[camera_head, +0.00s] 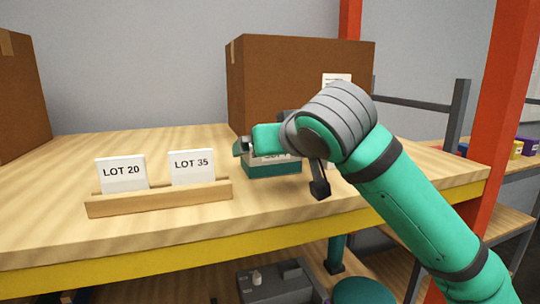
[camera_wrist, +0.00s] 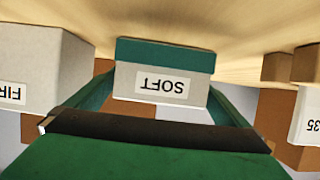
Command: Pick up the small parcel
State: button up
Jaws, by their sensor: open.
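A small light-grey box with a dark teal base (camera_head: 272,169) and a label reading SOFT sits on the wooden table, partly hidden by my gripper in the head view. It shows upside down in the wrist view (camera_wrist: 165,55). I cannot tell whether this is the small parcel. My gripper (camera_wrist: 162,85) is open; its two teal fingers reach towards either side of this box. I cannot tell whether they touch it. A whitish box (camera_wrist: 45,62) with a label beginning FIR stands beside it, at the left of the wrist view, largely hidden in the head view.
A wooden holder (camera_head: 158,200) with cards LOT 20 (camera_head: 121,172) and LOT 35 (camera_head: 192,166) stands to the left. A large cardboard box (camera_head: 280,85) stands behind, and another (camera_head: 20,95) at far left. An orange post (camera_head: 510,110) rises at right. The table's front left is clear.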

jog(key=c, duration=1.2)
jog(key=shift+o, duration=0.2)
jog(key=shift+r, duration=0.1)
